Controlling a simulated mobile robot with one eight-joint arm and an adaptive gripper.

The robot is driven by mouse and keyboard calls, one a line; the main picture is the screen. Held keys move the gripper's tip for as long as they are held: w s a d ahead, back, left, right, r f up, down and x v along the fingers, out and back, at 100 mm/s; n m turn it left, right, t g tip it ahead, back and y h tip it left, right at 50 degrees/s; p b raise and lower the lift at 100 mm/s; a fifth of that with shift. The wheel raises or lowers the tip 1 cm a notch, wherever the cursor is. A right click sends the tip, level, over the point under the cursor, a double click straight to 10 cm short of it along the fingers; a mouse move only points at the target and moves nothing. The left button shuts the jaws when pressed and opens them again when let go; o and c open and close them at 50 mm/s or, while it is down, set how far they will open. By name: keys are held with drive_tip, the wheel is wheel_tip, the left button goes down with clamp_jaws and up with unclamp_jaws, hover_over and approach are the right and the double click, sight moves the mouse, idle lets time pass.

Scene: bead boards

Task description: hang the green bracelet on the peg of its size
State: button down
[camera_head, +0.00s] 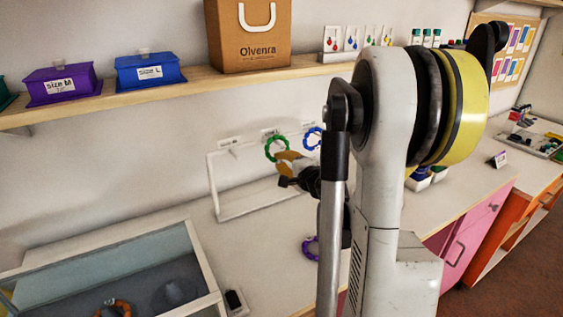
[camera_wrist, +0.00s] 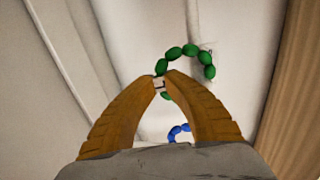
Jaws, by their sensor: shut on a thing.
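The green bracelet (camera_head: 271,139) is a ring of green beads in front of the white peg rack (camera_head: 210,178), near the middle size label (camera_head: 269,132). My gripper (camera_head: 281,158) is shut on its lower edge. In the wrist view the green bracelet (camera_wrist: 190,50) rises beyond the tips of my gripper (camera_wrist: 161,82), which pinch it at a small pale piece. A thin line shows by its right side, but I cannot tell whether the bracelet is around a peg. The left label (camera_head: 228,143) has no bracelet below it.
A blue bracelet (camera_head: 313,130) hangs at the rack's right, close to the green one; it also shows in the wrist view (camera_wrist: 175,132). A purple bracelet (camera_head: 309,246) lies on the table. A shelf (camera_head: 200,80) with boxes runs above. A glass-topped case (camera_head: 205,262) stands front left.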

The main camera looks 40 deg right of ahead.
idle(0.4)
drive_tip(key=c, duration=1.4)
unclamp_jaws()
drive_tip(key=v, duration=1.2)
